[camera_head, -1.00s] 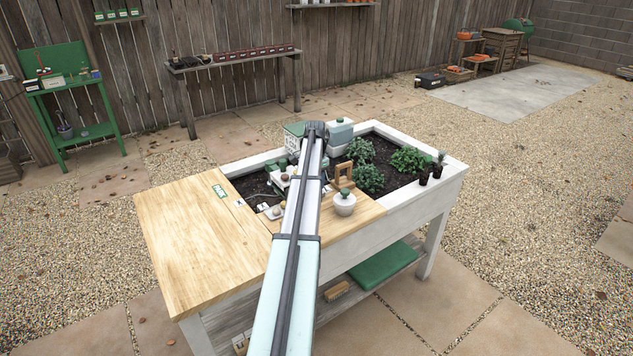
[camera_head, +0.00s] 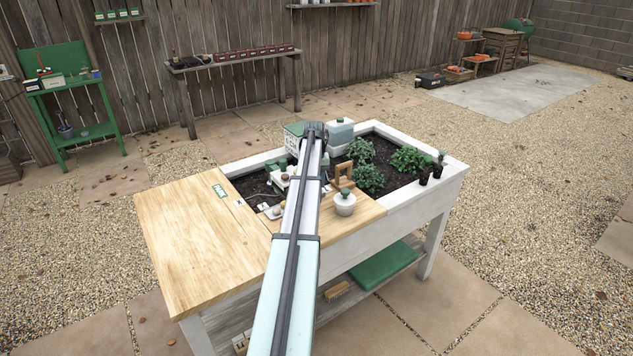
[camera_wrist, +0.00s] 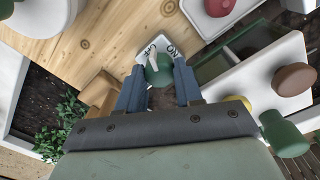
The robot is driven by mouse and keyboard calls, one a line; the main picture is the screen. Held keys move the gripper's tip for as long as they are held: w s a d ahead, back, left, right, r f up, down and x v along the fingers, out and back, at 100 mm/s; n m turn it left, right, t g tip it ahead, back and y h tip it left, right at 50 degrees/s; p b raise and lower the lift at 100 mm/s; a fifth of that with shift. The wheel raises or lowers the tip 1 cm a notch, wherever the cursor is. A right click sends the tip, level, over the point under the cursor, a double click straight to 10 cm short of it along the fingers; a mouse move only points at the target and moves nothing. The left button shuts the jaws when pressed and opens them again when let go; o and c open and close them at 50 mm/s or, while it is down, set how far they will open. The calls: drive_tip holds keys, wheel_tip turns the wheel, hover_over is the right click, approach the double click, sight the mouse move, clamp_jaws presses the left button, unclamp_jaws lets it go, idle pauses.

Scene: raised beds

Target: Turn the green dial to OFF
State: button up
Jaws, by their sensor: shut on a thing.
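The green dial (camera_wrist: 158,72) shows in the wrist view, on a small white plate (camera_wrist: 172,36) with black lettering. Part of the lettering reads as ON, seen upside down; the rest is partly covered. A pale pointer mark shows on the dial's top. My gripper (camera_wrist: 159,77) is shut on the dial, one blue-grey finger on each side of it. In the head view my own arm hides the dial and the fingers.
In the head view, a white lidded jar (camera_head: 345,203) stands right of my arm.

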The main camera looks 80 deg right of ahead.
drive_tip(key=shift+n, duration=2.2)
drive_tip(key=o, duration=1)
drive_tip(key=shift+o, duration=0.2)
wheel_tip(320, 180, up, 14)
drive_tip(key=shift+w+a, duration=0.15)
drive_tip(key=shift+w, duration=0.05)
drive_tip(key=shift+f, duration=0.1)
